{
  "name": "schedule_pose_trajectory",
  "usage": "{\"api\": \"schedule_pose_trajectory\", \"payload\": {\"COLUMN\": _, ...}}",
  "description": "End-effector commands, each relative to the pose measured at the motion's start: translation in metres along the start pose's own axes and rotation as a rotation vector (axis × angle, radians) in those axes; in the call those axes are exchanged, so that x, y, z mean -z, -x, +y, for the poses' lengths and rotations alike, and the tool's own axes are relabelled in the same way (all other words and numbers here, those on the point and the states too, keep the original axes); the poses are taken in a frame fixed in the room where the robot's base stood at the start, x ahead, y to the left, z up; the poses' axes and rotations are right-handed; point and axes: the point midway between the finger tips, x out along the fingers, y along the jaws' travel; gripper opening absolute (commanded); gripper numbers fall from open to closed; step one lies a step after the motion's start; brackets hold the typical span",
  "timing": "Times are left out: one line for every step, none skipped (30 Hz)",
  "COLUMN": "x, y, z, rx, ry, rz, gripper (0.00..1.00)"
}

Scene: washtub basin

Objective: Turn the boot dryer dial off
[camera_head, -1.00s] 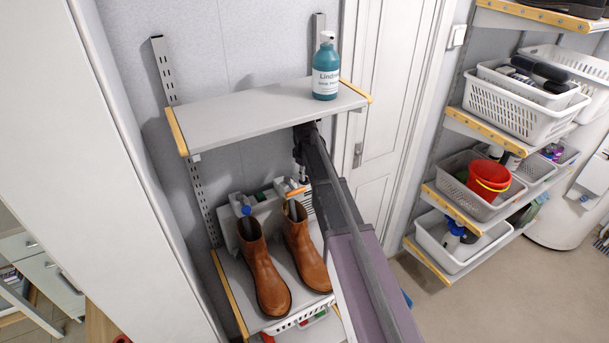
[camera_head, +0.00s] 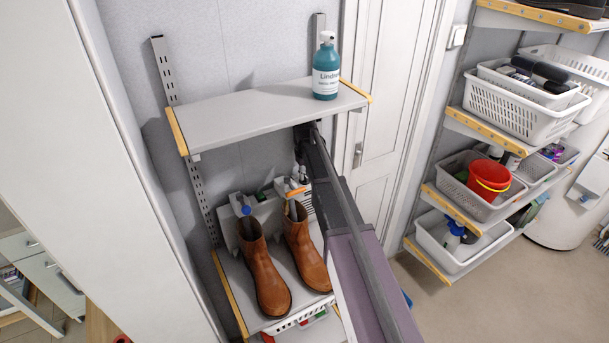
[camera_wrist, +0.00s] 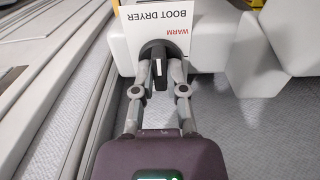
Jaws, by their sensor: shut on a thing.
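The boot dryer (camera_wrist: 205,40) is a white unit, marked BOOT DRYER and WARM in the wrist view. Its black dial (camera_wrist: 157,68) sits on the labelled face, and the dial's raised grip lies between my fingers. My gripper (camera_wrist: 158,75) is shut on the dial, one finger on each side. In the head view the dryer (camera_head: 268,212) stands at the back of the lower shelf, behind brown boots (camera_head: 264,278). My arm and the upper shelf hide the dial there. The word OFF is not visible in either view.
The upper shelf (camera_head: 262,112) hangs over the dryer and holds a teal bottle (camera_head: 326,72). The lower shelf (camera_head: 238,290) carries the boots, with a white basket (camera_head: 300,318) beneath. A white door (camera_head: 375,150) is behind my arm. Baskets stand on shelves at right.

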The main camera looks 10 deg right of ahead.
Motion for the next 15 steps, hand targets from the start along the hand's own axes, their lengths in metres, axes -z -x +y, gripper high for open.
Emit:
{"api": "schedule_pose_trajectory", "payload": {"x": -0.0021, "y": -0.0005, "z": -0.0008, "rx": 0.002, "ry": -0.001, "rz": -0.004, "gripper": 0.00}}
{"api": "schedule_pose_trajectory", "payload": {"x": -0.0021, "y": -0.0005, "z": -0.0007, "rx": 0.002, "ry": -0.001, "rz": -0.004, "gripper": 0.23}}
{"api": "schedule_pose_trajectory", "payload": {"x": -0.0021, "y": -0.0005, "z": -0.0007, "rx": 0.002, "ry": -0.001, "rz": -0.004, "gripper": 0.35}}
{"api": "schedule_pose_trajectory", "payload": {"x": -0.0020, "y": -0.0005, "z": -0.0007, "rx": 0.002, "ry": -0.001, "rz": -0.004, "gripper": 0.44}}
{"api": "schedule_pose_trajectory", "payload": {"x": -0.0019, "y": -0.0004, "z": -0.0006, "rx": 0.002, "ry": -0.001, "rz": -0.004, "gripper": 0.51}}
{"api": "schedule_pose_trajectory", "payload": {"x": -0.0016, "y": -0.0004, "z": -0.0005, "rx": 0.001, "ry": -0.001, "rz": -0.003, "gripper": 0.51}}
{"api": "schedule_pose_trajectory", "payload": {"x": -0.0015, "y": -0.0004, "z": -0.0004, "rx": 0.001, "ry": 0.000, "rz": -0.003, "gripper": 0.51}}
{"api": "schedule_pose_trajectory", "payload": {"x": -0.0014, "y": -0.0003, "z": -0.0003, "rx": 0.001, "ry": 0.000, "rz": -0.003, "gripper": 0.51}}
{"api": "schedule_pose_trajectory", "payload": {"x": -0.0012, "y": -0.0003, "z": -0.0003, "rx": 0.001, "ry": 0.000, "rz": -0.003, "gripper": 0.51}}
{"api": "schedule_pose_trajectory", "payload": {"x": -0.0012, "y": -0.0003, "z": -0.0002, "rx": 0.001, "ry": 0.000, "rz": -0.002, "gripper": 0.51}}
{"api": "schedule_pose_trajectory", "payload": {"x": -0.0011, "y": -0.0002, "z": -0.0001, "rx": 0.001, "ry": 0.000, "rz": -0.002, "gripper": 0.51}}
{"api": "schedule_pose_trajectory", "payload": {"x": -0.0009, "y": -0.0002, "z": -0.0001, "rx": 0.001, "ry": 0.000, "rz": -0.002, "gripper": 0.51}}
{"api": "schedule_pose_trajectory", "payload": {"x": -0.0009, "y": -0.0002, "z": 0.0000, "rx": 0.001, "ry": 0.000, "rz": -0.002, "gripper": 0.51}}
{"api": "schedule_pose_trajectory", "payload": {"x": -0.0008, "y": -0.0002, "z": 0.0000, "rx": 0.001, "ry": 0.000, "rz": -0.002, "gripper": 0.51}}
{"api": "schedule_pose_trajectory", "payload": {"x": -0.0008, "y": -0.0001, "z": 0.0001, "rx": 0.001, "ry": 0.000, "rz": -0.002, "gripper": 0.51}}
